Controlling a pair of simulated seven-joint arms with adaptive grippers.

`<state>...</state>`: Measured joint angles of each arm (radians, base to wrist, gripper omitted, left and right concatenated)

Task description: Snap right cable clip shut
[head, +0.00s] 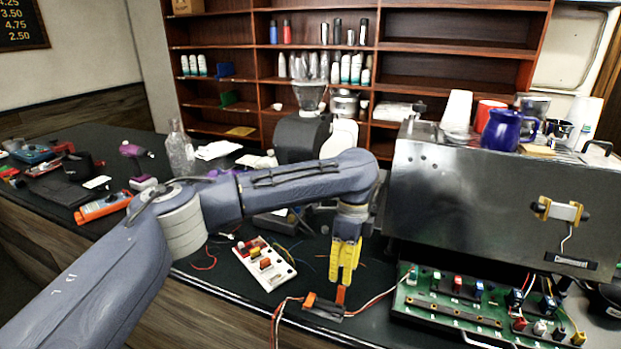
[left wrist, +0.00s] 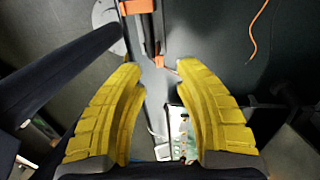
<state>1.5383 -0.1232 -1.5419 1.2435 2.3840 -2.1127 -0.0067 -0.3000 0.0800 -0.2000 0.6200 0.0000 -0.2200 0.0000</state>
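A dark cable clip base (head: 325,309) lies near the counter's front edge. An orange piece (head: 310,299) is at its left end, and another orange piece (head: 340,294) stands up at its right end. Red, black and white wires run to it from both sides. My left gripper (head: 345,276) points down just above the upright orange piece; I cannot tell whether they touch. In the left wrist view its yellow fingers (left wrist: 158,75) are spread wide with nothing held between them. An orange block (left wrist: 137,7) shows beyond the fingertips. My right gripper is out of view.
A green board (head: 450,312) with several coloured connectors lies to the right, below the steel brewer (head: 490,195). A white panel (head: 262,263) with coloured parts lies to the left of the gripper. Loose wires lie around it. The wooden counter edge is close in front.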

